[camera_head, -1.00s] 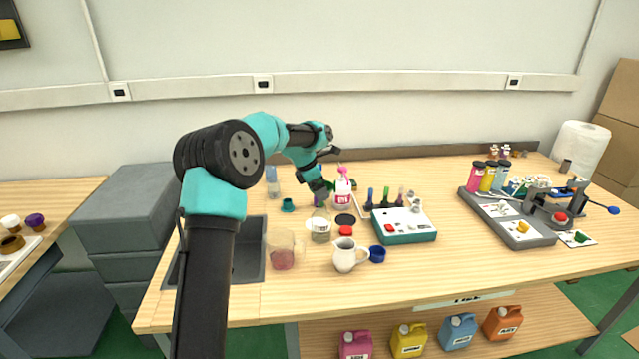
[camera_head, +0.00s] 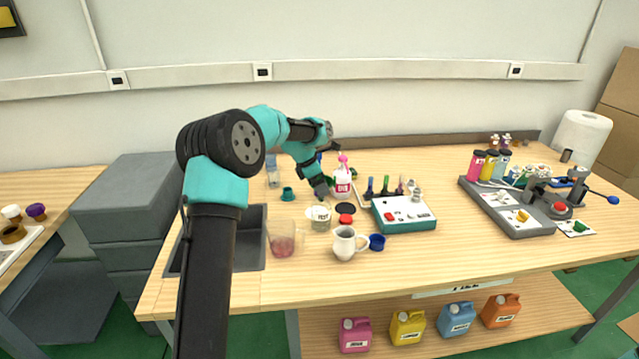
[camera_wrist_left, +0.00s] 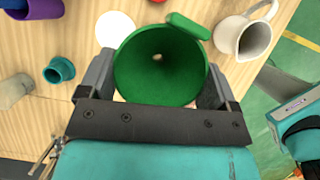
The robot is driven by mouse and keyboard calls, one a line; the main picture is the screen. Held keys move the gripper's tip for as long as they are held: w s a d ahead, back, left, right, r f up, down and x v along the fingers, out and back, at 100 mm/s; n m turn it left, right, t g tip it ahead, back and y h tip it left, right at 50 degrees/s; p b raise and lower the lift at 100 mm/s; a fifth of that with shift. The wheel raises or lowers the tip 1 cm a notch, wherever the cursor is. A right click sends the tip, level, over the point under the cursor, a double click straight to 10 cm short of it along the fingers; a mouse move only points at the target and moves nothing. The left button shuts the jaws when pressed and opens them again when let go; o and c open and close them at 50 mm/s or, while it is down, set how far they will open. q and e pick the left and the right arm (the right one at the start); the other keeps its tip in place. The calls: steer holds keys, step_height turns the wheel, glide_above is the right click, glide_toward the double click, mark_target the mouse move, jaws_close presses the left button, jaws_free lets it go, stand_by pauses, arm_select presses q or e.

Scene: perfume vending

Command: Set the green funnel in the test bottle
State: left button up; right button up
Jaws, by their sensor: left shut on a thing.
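My left gripper (camera_head: 322,192) is shut on the green funnel (camera_wrist_left: 135,72). In the left wrist view the funnel's wide mouth faces the camera between the two fingers, with a green tab at its rim. The test bottle (camera_head: 321,224), a small clear bottle with a white label, stands upright on the table just below the gripper in the head view. I cannot make it out in the left wrist view, and cannot tell whether the funnel touches it. My right gripper is not in view.
A white disc (camera_wrist_left: 115,30) lies close beside the funnel. A beaker of red liquid (camera_head: 285,242), a white jug (camera_head: 346,245), a red lid (camera_head: 346,219), a teal cup (camera_head: 288,194) and a teal-cased device (camera_head: 404,226) crowd around the bottle. The table's front right is clear.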

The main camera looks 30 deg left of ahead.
arm_select(q)
steer(key=o, duration=0.7)
steer(key=shift+o, duration=0.2)
steer(key=shift+r, duration=0.1)
steer(key=v, duration=1.7)
steer(key=shift+s+r, duration=0.1)
